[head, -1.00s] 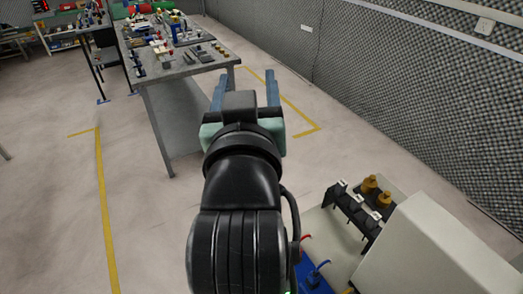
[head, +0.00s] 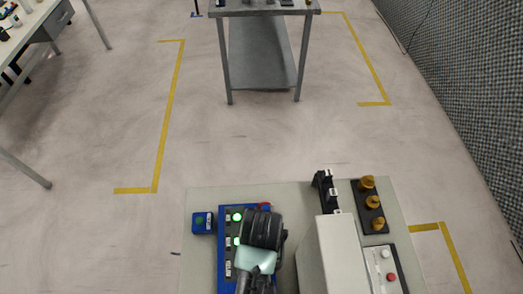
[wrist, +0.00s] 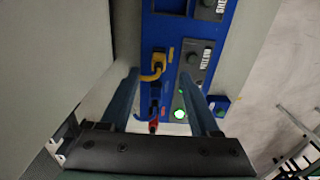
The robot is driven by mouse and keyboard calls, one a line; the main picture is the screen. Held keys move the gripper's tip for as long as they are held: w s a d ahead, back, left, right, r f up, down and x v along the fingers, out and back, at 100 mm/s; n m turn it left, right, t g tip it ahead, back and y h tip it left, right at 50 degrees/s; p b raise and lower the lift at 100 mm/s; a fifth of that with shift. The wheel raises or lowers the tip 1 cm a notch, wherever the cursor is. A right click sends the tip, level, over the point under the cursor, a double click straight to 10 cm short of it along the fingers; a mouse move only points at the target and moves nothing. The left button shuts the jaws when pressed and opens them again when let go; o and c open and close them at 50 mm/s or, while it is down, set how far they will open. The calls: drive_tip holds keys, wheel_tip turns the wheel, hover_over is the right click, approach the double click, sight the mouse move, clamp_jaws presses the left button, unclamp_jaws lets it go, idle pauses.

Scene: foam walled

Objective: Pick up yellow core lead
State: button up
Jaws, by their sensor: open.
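The yellow core lead (wrist: 153,69) shows in the wrist view as a short yellow cable at a dark plug on the blue panel (wrist: 174,32). My gripper (wrist: 160,76) is open, with its fingers on either side of the lead in the picture. How far the fingertips are from the lead, I cannot tell. In the head view my wrist is over the blue panel (head: 228,213), and it hides the yellow lead and the fingertips.
A red lead (wrist: 153,126) is below the yellow one in the wrist view. A blue block (head: 202,222) sits left of the panel. A white box (head: 335,250) stands close to its right, with brass knobs (head: 373,202) beyond. A grey table (head: 265,12) stands ahead across clear floor.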

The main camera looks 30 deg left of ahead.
drive_tip(key=shift+d+f+p, duration=0.1)
drive_tip(key=shift+f+p, duration=0.65)
drive_tip(key=shift+f, duration=2.25)
clamp_jaws()
